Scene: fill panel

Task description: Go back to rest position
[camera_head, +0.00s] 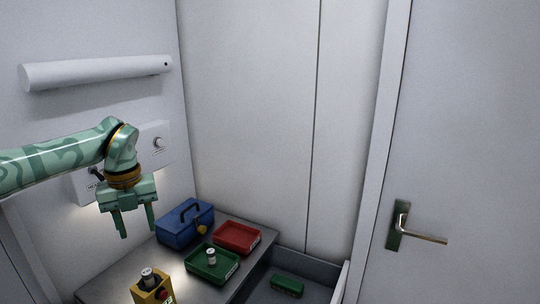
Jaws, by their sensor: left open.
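My left arm comes in from the left, and my left gripper (136,226) hangs with its fingers pointing down. It is open and nothing shows between its fingers. It is in front of the wall panel and appears above the grey table (233,283), left of the blue toolbox. My right gripper is not in view.
On the table are a blue box (178,232), a red tray (237,237), a green tray (203,268) holding a small cylinder (211,253), and a yellow block (150,294). A green object (287,285) lies in a grey bin. A door handle (420,236) is right.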

